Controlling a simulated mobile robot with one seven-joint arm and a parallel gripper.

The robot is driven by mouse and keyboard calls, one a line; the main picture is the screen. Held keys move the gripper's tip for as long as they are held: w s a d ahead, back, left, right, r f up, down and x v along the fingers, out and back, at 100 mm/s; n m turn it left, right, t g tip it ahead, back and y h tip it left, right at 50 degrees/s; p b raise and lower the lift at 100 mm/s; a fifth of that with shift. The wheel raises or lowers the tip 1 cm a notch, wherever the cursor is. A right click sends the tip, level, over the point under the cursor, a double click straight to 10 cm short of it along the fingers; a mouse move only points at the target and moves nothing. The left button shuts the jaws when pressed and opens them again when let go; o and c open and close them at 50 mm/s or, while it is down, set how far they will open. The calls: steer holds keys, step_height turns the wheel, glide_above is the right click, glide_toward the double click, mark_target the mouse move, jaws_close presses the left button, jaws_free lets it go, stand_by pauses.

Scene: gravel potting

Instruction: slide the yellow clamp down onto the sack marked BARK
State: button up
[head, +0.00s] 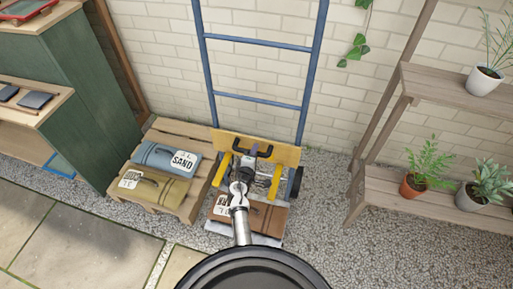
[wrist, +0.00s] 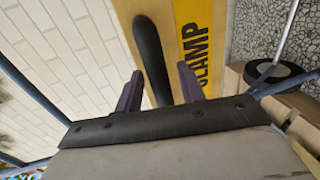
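The yellow clamp (head: 288,153) spans the blue hand truck above the brown sack (head: 262,217), with yellow arms reaching down on both sides. Its black handle (head: 264,151) faces me. In the wrist view the word CLAMP shows on the yellow plate (wrist: 190,14), beside the black handle (wrist: 150,55). My gripper (wrist: 159,90) is open, with one finger on each side of the handle and visible gaps. The brown sack lies on the truck's foot plate; its white label is partly hidden, so I cannot read all of it.
A pallet (head: 203,187) left of the truck holds a blue SAND sack (head: 157,157) and an olive sack (head: 168,190). A plant shelf (head: 386,186) stands right, a green cabinet (head: 85,110) left. Gravel (head: 325,230) lies clear between truck and shelf.

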steer(key=shift+w+d, duration=0.1)
steer(key=shift+w, duration=0.1)
jaws_close()
stand_by(0.3)
